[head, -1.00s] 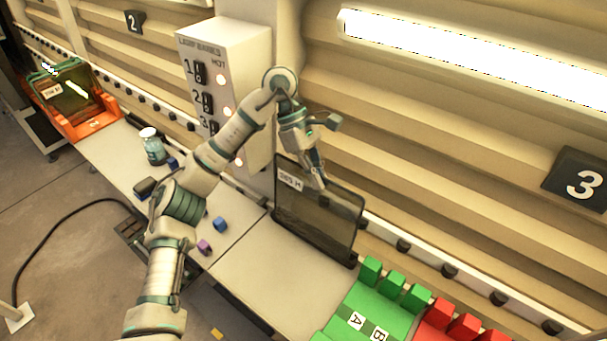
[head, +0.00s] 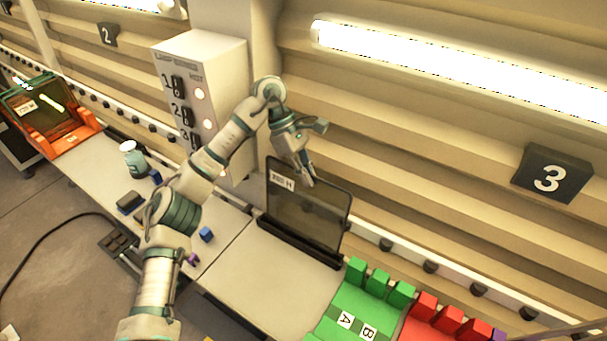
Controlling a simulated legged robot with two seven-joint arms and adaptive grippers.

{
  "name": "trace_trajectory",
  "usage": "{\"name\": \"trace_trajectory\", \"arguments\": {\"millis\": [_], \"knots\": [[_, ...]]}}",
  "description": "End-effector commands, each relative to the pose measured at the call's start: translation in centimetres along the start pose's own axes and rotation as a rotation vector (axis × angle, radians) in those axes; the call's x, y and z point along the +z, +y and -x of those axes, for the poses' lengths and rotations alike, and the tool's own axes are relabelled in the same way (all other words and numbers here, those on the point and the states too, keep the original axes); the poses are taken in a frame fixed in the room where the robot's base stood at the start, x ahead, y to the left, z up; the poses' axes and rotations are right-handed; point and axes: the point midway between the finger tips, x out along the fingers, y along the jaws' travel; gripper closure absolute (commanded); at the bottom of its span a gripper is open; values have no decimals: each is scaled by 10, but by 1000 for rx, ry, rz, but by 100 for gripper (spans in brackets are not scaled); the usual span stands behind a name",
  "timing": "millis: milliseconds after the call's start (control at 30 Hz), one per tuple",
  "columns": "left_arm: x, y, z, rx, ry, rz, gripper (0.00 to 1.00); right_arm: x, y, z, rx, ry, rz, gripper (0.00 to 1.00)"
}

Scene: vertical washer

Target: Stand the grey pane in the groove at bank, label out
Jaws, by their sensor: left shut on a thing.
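The grey pane (head: 312,221) is a dark-framed, see-through sheet standing nearly upright at the back of the bench. Its white label (head: 282,181) is at the upper left and faces me. My left gripper (head: 309,181) is shut on the pane's top edge, just right of the label. A dark bar or groove strip (head: 290,239) runs along the pane's foot on the bench. I cannot tell whether the lower edge sits down inside it. My right gripper is not in view.
Green blocks (head: 345,300) marked A and B and red blocks (head: 440,325) stand to the right. A lamp-bank switch box (head: 208,75) stands behind my arm. Left are a jar (head: 133,160), a blue cube (head: 206,234) and an orange rack (head: 75,140) with another pane. Bench before the pane is clear.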

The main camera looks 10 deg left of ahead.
Motion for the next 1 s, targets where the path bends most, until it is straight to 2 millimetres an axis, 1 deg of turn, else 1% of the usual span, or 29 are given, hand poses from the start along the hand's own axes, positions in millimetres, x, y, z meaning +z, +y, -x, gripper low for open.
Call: {"name": "trace_trajectory", "arguments": {"millis": [133,267,367,600,667,767,1000], "knots": [[-2,-1,3,6,-6,-6,100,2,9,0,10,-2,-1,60],[-5,-2,5,6,-8,-5,100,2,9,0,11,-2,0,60],[-6,-2,5,6,-8,-5,100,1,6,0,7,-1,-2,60],[-5,-3,6,5,-5,-5,100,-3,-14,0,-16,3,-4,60],[-5,-3,6,5,-4,-5,100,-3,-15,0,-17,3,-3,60],[-4,-3,6,5,-3,-5,100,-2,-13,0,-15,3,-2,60],[-7,-4,7,5,-4,-5,100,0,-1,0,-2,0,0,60]]}}
